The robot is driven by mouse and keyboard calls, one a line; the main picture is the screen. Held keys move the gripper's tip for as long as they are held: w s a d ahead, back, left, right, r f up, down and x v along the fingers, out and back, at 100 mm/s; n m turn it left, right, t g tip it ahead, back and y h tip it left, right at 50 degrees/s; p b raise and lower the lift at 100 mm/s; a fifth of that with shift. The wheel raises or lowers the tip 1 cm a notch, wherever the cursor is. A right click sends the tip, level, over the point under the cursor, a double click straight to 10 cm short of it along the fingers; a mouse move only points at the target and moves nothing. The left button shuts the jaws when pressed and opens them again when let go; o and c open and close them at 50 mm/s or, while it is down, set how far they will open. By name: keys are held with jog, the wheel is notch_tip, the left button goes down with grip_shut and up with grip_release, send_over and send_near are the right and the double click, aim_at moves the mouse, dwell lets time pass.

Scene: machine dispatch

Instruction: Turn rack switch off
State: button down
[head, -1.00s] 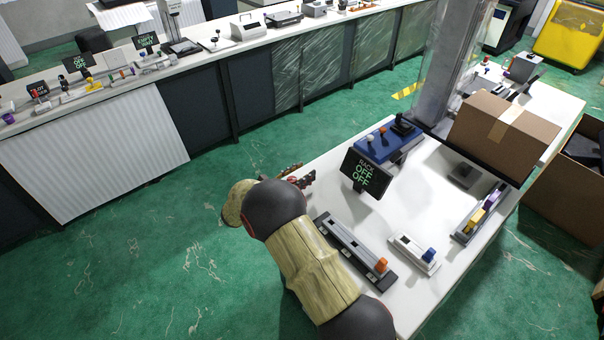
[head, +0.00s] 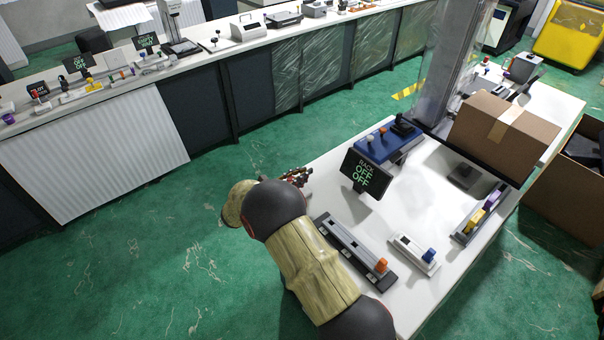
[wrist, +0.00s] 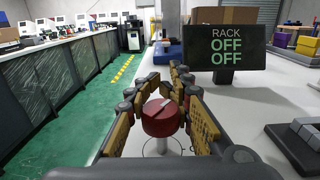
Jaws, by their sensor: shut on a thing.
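A red round knob (wrist: 160,122) with a pale pointer bar on top stands on a white surface in the wrist view. My gripper (wrist: 170,88) has its two linked fingers around the knob, one on each side, and is shut on it. A dark sign (wrist: 225,47) next to the gripper reads RACK, OFF, OFF. The same sign (head: 366,174) shows in the head view.
A long slider panel (head: 350,250) with an orange knob and a small panel (head: 414,252) with a blue knob lie on the table's near side. A blue control box (head: 386,143) is behind the sign. A cardboard box (head: 505,130) stands at the far right.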

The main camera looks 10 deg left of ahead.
jog(key=shift+w+a+r+n+t+y+p, duration=0.1)
jog(key=shift+n+t+y+p, duration=0.25)
jog(key=shift+n+t+y, duration=0.15)
jog(key=shift+w+a+n+t+y+p, duration=0.1)
jog(key=shift+n+t+y+p, duration=0.25)
jog(key=shift+y, duration=0.25)
jog(key=n+y, duration=0.1)
jog(key=n+t+y, duration=0.1)
jog(key=y, duration=0.1)
jog(key=shift+w+a+t+p, duration=0.2)
jog(key=shift+a+t+p, duration=0.05)
jog(key=shift+a+p, duration=0.1)
jog(key=shift+w+a+n+t+y, duration=0.1)
jog(key=shift+a+n+t+y, duration=0.15)
jog(key=shift+n+y, duration=0.55)
jog(key=shift+a+n+t+y, duration=0.15)
jog(key=shift+a+n+y, duration=0.25)
jog(key=shift+y, duration=0.65)
jog(key=shift+w+a+n+t+y, duration=0.1)
jog(key=shift+a+n+t+y, duration=0.1)
jog(key=shift+n+y, duration=0.65)
jog(key=shift+y, duration=0.3)
jog(key=c, duration=1.6)
grip_release()
jog(key=shift+c, duration=0.2)
jog(key=shift+o, duration=0.5)
jog(key=shift+s, duration=0.15)
